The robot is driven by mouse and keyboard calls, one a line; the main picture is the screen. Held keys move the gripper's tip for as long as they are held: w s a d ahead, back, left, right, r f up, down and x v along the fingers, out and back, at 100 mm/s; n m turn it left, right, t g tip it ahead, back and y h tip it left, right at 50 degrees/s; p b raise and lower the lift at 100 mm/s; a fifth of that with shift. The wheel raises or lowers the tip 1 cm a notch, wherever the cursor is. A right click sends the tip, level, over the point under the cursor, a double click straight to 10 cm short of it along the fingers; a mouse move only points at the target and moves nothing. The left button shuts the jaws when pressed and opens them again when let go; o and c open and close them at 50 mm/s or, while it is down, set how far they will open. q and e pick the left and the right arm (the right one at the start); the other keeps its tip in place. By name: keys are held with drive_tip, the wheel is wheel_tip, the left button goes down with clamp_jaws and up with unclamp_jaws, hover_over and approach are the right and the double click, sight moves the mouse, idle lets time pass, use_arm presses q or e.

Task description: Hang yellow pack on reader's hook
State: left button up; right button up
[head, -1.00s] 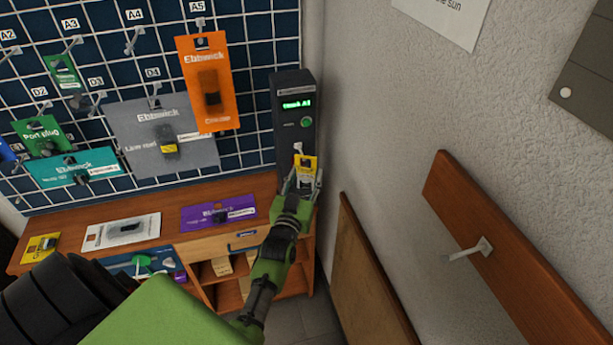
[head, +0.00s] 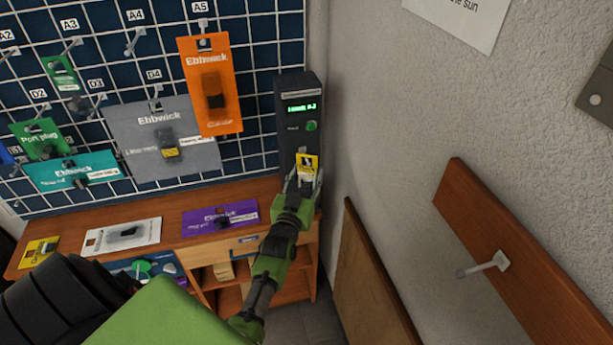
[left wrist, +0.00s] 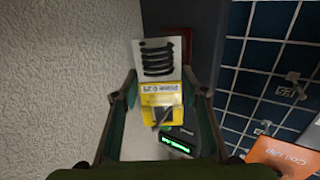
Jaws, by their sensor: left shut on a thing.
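The yellow pack (head: 308,163) is at the front of the dark reader (head: 297,110), below its green display and button. In the left wrist view the pack (left wrist: 160,97) has a yellow end and a white end with a black coil. My left gripper (head: 304,181) is shut on the pack, its fingers on either side of it. In the left wrist view a small dark square and a thin rod show at the pack's yellow end, near the reader's display (left wrist: 174,146). I cannot tell whether the reader's hook passes through the pack. My right gripper is not in view.
A pegboard grid (head: 255,60) with hanging packs, including an orange one (head: 212,110), is left of the reader. Below is a wooden bench (head: 168,208) with a purple pack (head: 222,214) and another yellow pack (head: 40,252). A wall (head: 385,110) stands close on the right.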

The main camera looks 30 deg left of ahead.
use_arm(q)
drive_tip(key=shift+w, duration=0.1)
drive_tip(key=o, duration=1.2)
